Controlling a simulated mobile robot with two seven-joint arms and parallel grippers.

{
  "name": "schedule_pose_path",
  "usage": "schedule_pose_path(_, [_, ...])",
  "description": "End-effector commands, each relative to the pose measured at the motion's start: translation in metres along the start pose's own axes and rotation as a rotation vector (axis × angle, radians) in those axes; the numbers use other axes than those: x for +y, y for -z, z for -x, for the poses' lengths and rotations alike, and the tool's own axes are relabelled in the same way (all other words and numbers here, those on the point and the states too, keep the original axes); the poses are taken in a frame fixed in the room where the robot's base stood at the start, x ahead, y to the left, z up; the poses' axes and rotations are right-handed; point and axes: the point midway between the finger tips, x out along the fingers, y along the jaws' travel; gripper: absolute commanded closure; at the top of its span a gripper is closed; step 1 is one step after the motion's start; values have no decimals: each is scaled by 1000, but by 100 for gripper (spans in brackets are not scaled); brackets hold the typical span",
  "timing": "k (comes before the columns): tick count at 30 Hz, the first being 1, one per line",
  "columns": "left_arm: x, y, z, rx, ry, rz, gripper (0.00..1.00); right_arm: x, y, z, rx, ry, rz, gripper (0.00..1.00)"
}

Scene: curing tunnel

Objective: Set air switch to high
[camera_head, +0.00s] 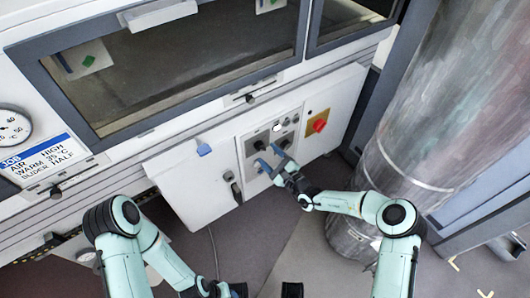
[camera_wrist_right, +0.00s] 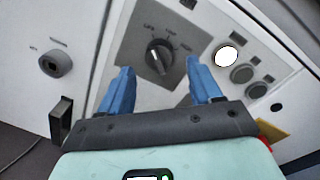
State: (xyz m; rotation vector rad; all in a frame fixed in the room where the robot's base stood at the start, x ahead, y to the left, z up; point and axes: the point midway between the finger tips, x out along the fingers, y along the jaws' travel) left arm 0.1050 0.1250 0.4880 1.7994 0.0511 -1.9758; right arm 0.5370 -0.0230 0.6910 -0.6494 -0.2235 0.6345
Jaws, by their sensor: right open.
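A black rotary knob on a grey plate shows in the right wrist view (camera_wrist_right: 158,55), with a white pointer line tilted up-left and three small labels I cannot read surely. In the head view the dark knob (camera_head: 260,145) sits on the control panel; I cannot confirm from its labels that it is the air switch. My right gripper (camera_head: 269,158) is open in front of the panel, its blue fingers (camera_wrist_right: 158,92) spread below the knob in the wrist view, with nothing between them. My left gripper (camera_head: 238,289) is barely in view at the bottom edge.
A white lamp (camera_wrist_right: 227,55) and grey buttons (camera_wrist_right: 242,74) sit beside the knob. A red switch (camera_head: 319,126) on a yellow plate is to the right. A job card (camera_head: 38,158) reads AIR HIGH, WARM 35 °C, SLIDER HALF. A big metal cylinder (camera_head: 430,100) stands at right.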

Motion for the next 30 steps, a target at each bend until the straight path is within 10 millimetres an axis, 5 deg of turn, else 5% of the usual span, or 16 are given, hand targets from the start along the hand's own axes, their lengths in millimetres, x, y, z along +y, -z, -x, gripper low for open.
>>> schedule_pose_path(6, [-1,3,-5,7,-2,-1,57,1,0,-24,0,-1,-1,36])
schedule_pose_path(17, [-1,3,-5,9,-2,-1,57,0,0,-29,0,-2,-1,36])
schedule_pose_path(22, [-1,3,-5,9,-2,-1,57,0,0,-29,0,-2,-1,92])
schedule_pose_path(30, [-1,3,-4,8,-2,-1,57,0,0,-28,0,-1,-14,92])
